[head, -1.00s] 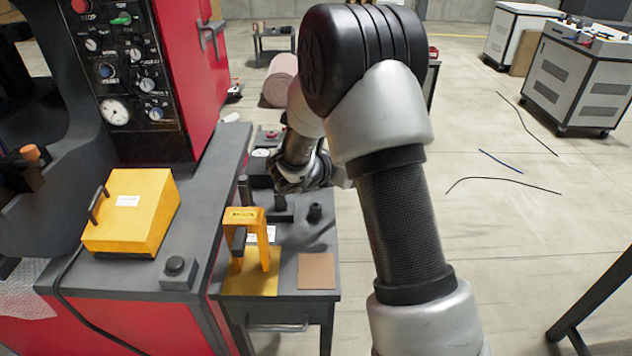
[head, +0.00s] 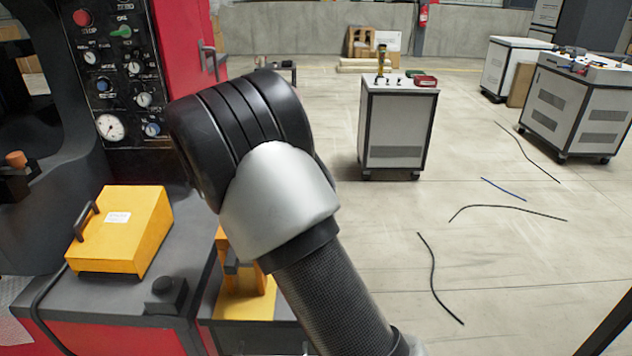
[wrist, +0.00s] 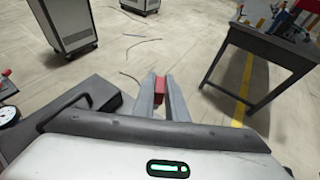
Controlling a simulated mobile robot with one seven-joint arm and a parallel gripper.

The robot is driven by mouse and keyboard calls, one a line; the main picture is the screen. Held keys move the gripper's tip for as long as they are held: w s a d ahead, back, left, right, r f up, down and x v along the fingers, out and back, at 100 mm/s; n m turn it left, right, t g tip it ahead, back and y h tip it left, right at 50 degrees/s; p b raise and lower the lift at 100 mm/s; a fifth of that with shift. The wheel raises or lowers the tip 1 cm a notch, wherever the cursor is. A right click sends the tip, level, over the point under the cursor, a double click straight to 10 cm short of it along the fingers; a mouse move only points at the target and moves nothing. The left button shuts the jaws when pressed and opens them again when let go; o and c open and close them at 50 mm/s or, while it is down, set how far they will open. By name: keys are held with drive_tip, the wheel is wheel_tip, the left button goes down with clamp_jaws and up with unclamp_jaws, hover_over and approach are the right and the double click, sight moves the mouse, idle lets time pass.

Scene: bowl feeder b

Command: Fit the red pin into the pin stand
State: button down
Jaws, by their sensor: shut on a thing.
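In the wrist view my gripper (wrist: 160,92) has both fingers closed on a red block-like piece, which I take to be the red pin (wrist: 160,85). It sits between the fingertips, held up above the floor; its lower end is not clear. In the head view the gripper is hidden behind my own arm. I cannot make out the pin stand in either current view.
A yellow box (head: 122,232) lies on the red machine's grey ledge (head: 190,255). A yellow frame (head: 243,270) stands beside it, partly behind my arm. A white cart (head: 392,130) stands beyond on open floor. A dark table (wrist: 265,55) shows right in the wrist view.

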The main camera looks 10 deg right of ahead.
drive_tip(key=shift+a+f, duration=0.1)
drive_tip(key=shift+f, duration=0.05)
drive_tip(key=shift+f+b, duration=2.5)
drive_tip(key=shift+f, duration=0.25)
drive_tip(key=shift+f+b, duration=0.15)
drive_tip(key=shift+b, duration=0.35)
drive_tip(key=shift+f, duration=1.3)
idle(3.3)
